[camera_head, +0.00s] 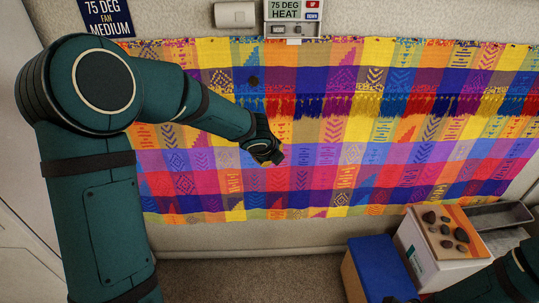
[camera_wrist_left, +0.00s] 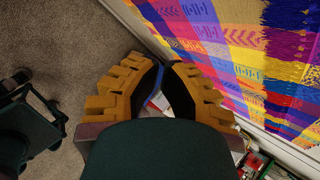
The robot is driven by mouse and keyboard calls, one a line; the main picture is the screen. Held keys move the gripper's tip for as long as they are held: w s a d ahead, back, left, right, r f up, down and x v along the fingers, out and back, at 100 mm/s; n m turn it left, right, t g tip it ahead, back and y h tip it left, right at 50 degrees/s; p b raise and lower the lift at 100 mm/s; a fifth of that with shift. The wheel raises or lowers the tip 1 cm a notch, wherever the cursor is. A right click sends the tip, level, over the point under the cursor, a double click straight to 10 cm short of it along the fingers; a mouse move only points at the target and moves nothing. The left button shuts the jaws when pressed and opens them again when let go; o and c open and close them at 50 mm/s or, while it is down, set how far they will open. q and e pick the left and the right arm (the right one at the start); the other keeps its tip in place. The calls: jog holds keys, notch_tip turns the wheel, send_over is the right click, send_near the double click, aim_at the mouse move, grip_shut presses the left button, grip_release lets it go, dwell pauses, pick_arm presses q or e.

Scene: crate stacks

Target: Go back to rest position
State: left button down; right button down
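My left arm comes in from the left in the head view and reaches across the upper middle. Its gripper (camera_head: 265,151) is in front of the woven cloth. In the left wrist view the orange, ridged fingers of that gripper (camera_wrist_left: 164,64) curve inward with their tips close together. I see nothing held between them. My right arm shows only in part at the lower right of the head view. Dark parts at the bottom edge (camera_head: 402,300) look like its gripper, cut off by the frame, so its opening cannot be judged.
A multicoloured woven cloth (camera_head: 350,125) hangs on the wall, below a thermostat panel (camera_head: 292,18). A blue-topped box (camera_head: 380,268) stands at the lower right, beside a white crate (camera_head: 418,250) with several dark stones on top and a grey tray (camera_head: 500,217). Carpet (camera_head: 240,280) is clear at the bottom middle.

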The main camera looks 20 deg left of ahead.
dwell(0.5)
pick_arm(q)
jog(key=s+d+f+n+g+h+b, duration=0.1)
jog(key=s+d+f+n+g+h, duration=0.1)
jog(key=s+d+f+n, duration=0.45)
jog(key=s+d+f+n+g+h, duration=0.2)
jog(key=s+d+f+n, duration=0.15)
jog(key=f, duration=0.55)
jog(key=s+d+f+n+g, duration=0.1)
jog(key=s+d+f+n, duration=0.4)
jog(key=s+f+n, duration=0.6)
jog(key=s+n+b, duration=0.1)
jog(key=s+n, duration=0.2)
jog(key=shift+d+f+n+h, duration=0.15)
jog(key=shift+f+n+h, duration=0.15)
jog(key=shift+f, duration=0.05)
